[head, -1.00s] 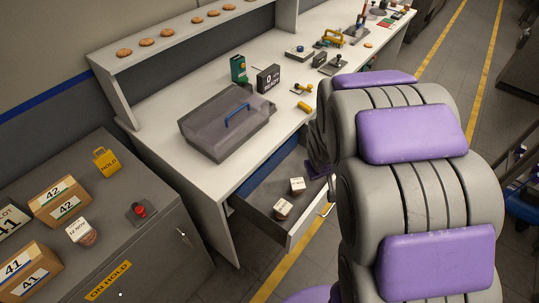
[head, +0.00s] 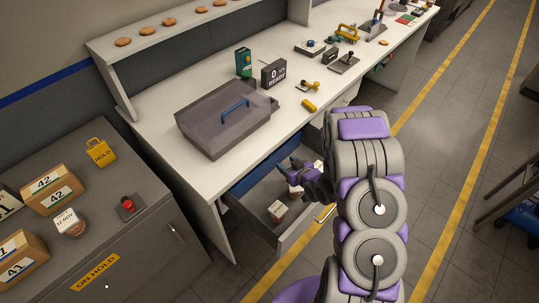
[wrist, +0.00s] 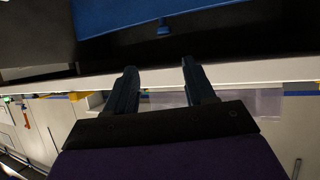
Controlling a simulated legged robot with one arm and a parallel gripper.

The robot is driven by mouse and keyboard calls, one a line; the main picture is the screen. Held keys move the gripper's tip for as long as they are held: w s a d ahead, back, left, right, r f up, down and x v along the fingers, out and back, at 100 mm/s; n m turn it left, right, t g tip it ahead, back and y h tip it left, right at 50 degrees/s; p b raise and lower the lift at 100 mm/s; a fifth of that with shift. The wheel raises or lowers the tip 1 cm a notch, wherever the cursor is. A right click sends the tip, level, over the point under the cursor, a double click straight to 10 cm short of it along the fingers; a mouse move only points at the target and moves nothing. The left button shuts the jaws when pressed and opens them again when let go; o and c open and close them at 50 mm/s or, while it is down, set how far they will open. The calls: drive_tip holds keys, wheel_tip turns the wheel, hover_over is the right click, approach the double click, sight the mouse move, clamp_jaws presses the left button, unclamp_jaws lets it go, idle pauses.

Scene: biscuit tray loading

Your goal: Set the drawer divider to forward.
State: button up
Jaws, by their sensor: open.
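The drawer (head: 292,236) stands open under the white bench. A blue panel (head: 255,172) runs along its back inner side; I cannot tell whether it is the divider. My gripper (head: 297,177) is over the drawer's right part, partly hidden by its own wrist. In the wrist view its two dark fingers (wrist: 159,64) are apart with nothing between them. Beyond them is a blue surface (wrist: 220,18) with a small blue knob (wrist: 163,29). A white band (wrist: 250,74) crosses behind the fingertips.
A labelled jar (head: 277,212) stands in the drawer; another (head: 296,193) is close below my gripper. On the bench are a lidded grey box (head: 215,135), a "0 READY" sign (head: 273,74) and a yellow piece (head: 309,106). A grey cabinet (head: 150,262) stands left.

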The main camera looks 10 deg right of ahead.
sight(271, 156)
drive_tip(key=shift+y, duration=0.3)
drive_tip(key=b+x, duration=0.1)
drive_tip(key=x, duration=0.3)
drive_tip(key=f+b+x, duration=0.1)
drive_tip(key=x, duration=0.3)
drive_tip(key=b+x, duration=0.1)
drive_tip(key=x, duration=0.3)
drive_tip(key=shift+s+d+f, duration=0.1)
drive_tip(key=shift+f, duration=0.3)
drive_tip(key=shift+w+a, duration=0.25)
drive_tip(key=shift+a, duration=0.3)
drive_tip(key=shift+d, duration=0.3)
drive_tip(key=c, duration=0.5)
drive_tip(key=shift+a, duration=0.15)
clamp_jaws()
